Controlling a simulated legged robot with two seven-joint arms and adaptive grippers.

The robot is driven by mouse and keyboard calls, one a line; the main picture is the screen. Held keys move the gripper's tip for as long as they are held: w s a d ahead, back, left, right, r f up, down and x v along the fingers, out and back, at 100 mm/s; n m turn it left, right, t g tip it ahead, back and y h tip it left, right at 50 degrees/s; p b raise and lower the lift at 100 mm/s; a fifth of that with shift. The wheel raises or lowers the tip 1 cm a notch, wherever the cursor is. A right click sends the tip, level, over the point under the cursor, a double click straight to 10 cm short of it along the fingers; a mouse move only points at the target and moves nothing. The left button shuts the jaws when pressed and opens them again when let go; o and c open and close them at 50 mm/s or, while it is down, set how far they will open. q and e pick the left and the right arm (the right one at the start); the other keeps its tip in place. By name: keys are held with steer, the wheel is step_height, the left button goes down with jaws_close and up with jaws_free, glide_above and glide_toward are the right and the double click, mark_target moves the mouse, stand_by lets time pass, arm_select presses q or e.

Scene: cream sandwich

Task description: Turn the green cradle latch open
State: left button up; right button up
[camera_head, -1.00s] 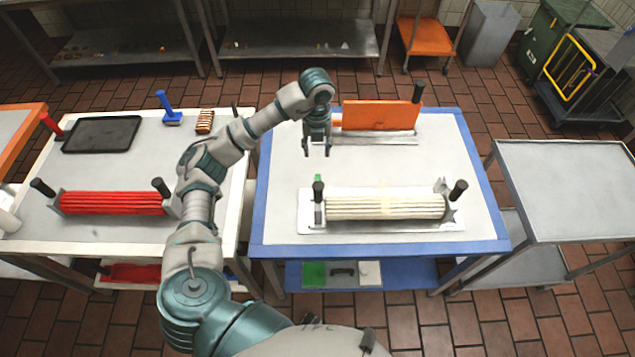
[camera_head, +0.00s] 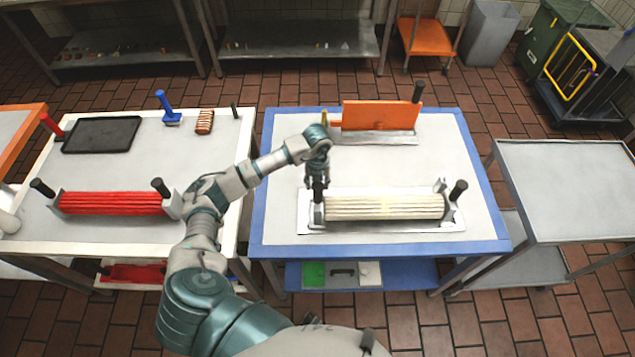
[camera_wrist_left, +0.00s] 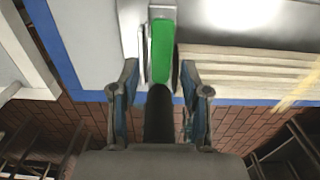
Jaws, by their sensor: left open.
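The green latch (camera_wrist_left: 162,52) shows in the left wrist view, upright in the picture at the left end of the cream roller (camera_head: 384,207). In the head view my gripper hides it. The roller lies in a metal cradle (camera_head: 345,229) on the blue-edged table. My left gripper (camera_head: 317,194) is over the cradle's left end, pointing down. In the left wrist view its two fingers (camera_wrist_left: 158,88) are apart, one to each side of the latch's near end and a black handle (camera_wrist_left: 158,118). I cannot tell whether they touch either one. My right gripper is not in view.
A second black handle (camera_head: 458,191) stands at the cradle's right end. An orange board (camera_head: 380,115) on a metal base stands at the table's back. The left table holds a red roller (camera_head: 112,203), a black tray (camera_head: 101,134) and a blue tool (camera_head: 168,108). The table surface (camera_head: 450,150) behind the cradle is clear.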

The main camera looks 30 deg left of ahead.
arm_select(q)
jaws_close()
steer(key=shift+a+m, duration=0.1)
steer(key=shift+m, duration=0.2)
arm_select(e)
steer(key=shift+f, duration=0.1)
arm_select(q)
steer(key=shift+w+a+r+m+b, duration=0.2)
steer(key=shift+a+m+b, duration=0.85)
steer(key=shift+m, duration=1.9)
steer(key=shift+w+a+f+m+b, duration=0.25)
steer(key=shift+a+m+b, duration=0.85)
steer(key=shift+m, duration=1.8)
steer(key=shift+w+a+r+m+b, duration=0.25)
steer(key=shift+a+m+b, duration=0.35)
steer(key=shift+m+b, duration=1.6)
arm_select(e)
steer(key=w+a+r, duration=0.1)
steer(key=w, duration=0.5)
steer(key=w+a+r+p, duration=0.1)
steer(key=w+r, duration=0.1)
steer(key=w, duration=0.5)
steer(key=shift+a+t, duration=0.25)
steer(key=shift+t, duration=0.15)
arm_select(q)
steer(key=shift+f+m, duration=0.1)
steer(key=shift+m, duration=0.65)
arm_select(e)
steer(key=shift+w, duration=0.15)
